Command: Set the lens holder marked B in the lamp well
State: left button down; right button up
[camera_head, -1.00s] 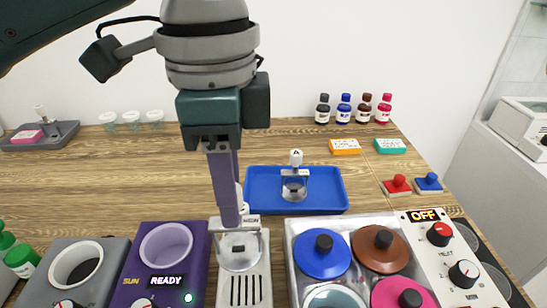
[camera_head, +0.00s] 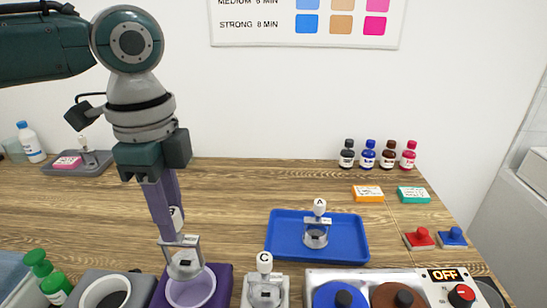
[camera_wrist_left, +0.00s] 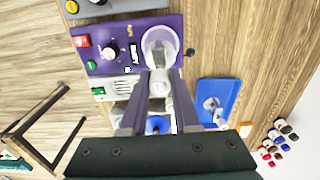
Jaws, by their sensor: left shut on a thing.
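My left gripper (camera_head: 175,212) is shut on the knob of a lens holder (camera_head: 184,262), a clear round cup under a light bracket. Its letter is hidden by the fingers. In the head view the cup overlaps the far rim of the round well (camera_head: 193,295) in the purple unit and appears to be above it; the gap is hard to judge. The wrist view shows the fingers (camera_wrist_left: 160,92) beside the purple unit's pale well (camera_wrist_left: 161,42). The holder marked C (camera_head: 264,263) stands on the pale unit. The holder marked A (camera_head: 317,236) stands in the blue tray. My right gripper is not in view.
A grey unit with a ringed well (camera_head: 106,292) stands left of the purple one, with green bottles (camera_head: 42,268) beyond. The blue tray (camera_head: 350,250) and a panel with coloured lids (camera_head: 342,296) lie to the right. The wooden table behind the units is mostly bare.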

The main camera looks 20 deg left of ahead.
aim_at(183, 262)
pick_arm(q)
jog(key=shift+a+f, duration=0.2)
jog(key=shift+a, duration=0.05)
notch_tip(183, 262, down, 3)
jog(key=b, duration=0.4)
jog(key=shift+f+b, duration=0.15)
jog(key=shift+b, duration=0.2)
jog(key=shift+f+b, duration=1.6)
jog(key=shift+f, duration=1.75)
jog(key=shift+d+f, duration=0.1)
jog(key=shift+f, duration=0.1)
jog(key=shift+c, duration=1.3)
grip_release()
notch_tip(183, 262, up, 6)
jog(key=p, duration=0.7)
